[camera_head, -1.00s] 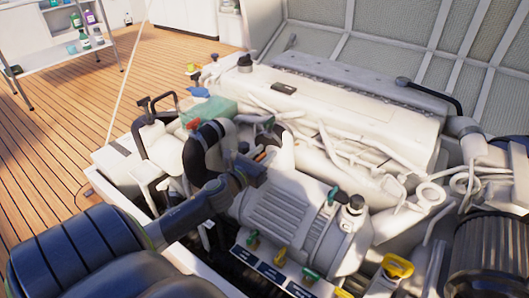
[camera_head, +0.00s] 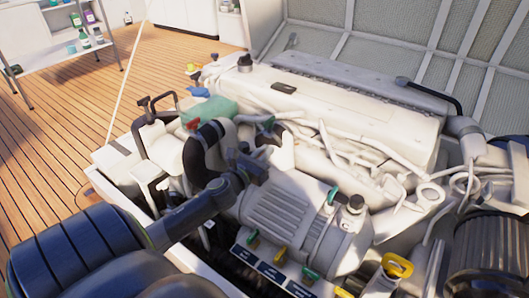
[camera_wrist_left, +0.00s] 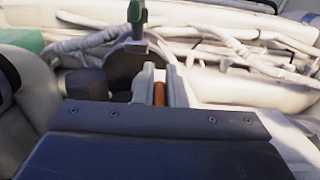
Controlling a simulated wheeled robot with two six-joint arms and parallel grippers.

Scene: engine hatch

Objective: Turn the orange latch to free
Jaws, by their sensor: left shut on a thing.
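The orange latch (camera_wrist_left: 159,93) shows in the left wrist view as a narrow orange strip between the two pale fingers of my left gripper (camera_wrist_left: 161,84). The gripper is shut on it, and the fingers and the dark gripper body hide most of the latch. In the head view my left gripper (camera_head: 256,168) is over the engine, just behind the ribbed white cylinder housing and right of a thick black hose. The latch cannot be made out there. My right gripper is not in view.
The black hose (camera_head: 203,148) curves close beside my left gripper. The ribbed housing (camera_head: 283,215) lies in front, with green and yellow handles along its lower edge. A green-topped handle (camera_wrist_left: 137,14) stands beyond the fingers in the left wrist view. White pipes crowd the engine behind.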

